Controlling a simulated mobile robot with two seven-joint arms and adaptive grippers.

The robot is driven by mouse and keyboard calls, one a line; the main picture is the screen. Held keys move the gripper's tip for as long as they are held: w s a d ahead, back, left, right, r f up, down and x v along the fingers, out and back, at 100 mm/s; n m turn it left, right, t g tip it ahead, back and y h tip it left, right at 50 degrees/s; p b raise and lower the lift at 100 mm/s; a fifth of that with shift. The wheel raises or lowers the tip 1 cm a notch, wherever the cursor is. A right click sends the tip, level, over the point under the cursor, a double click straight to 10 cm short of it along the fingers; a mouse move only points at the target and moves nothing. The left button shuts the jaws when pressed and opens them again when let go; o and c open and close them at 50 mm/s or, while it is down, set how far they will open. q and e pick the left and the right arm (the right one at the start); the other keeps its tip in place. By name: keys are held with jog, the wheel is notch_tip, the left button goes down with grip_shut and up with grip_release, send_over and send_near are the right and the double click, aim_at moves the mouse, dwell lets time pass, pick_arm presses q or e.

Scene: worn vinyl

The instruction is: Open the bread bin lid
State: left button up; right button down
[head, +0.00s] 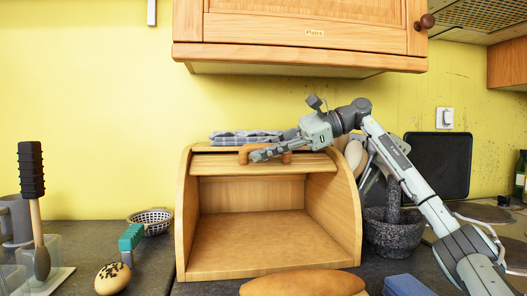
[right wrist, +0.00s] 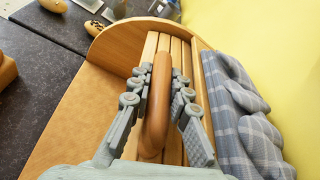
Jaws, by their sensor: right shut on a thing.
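The wooden bread bin (head: 347,215) stands on the counter, and its front is wide open onto an empty inside. Its slatted roll lid (head: 225,163) is pushed up near the top of the opening, with a strip of slats still showing there. My right gripper (head: 266,154) reaches in from the right and is shut on the brown lid handle (head: 244,155). In the right wrist view the handle (right wrist: 158,95) runs between the two fingers, and the lid slats (right wrist: 174,49) lie under it. My left gripper is not in view.
A folded checked cloth (head: 245,137) lies on top of the bin, close behind the gripper. A wall cupboard (head: 300,35) hangs above. A stone mortar (head: 392,232) stands right of the bin, and a bread loaf (head: 303,284) lies in front.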

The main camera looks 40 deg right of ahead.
jog(key=shift+r, duration=0.25)
jog(key=c, duration=1.4)
grip_release()
jog(key=shift+s, duration=0.15)
jog(key=shift+f, duration=0.1)
jog(key=v, duration=1.2)
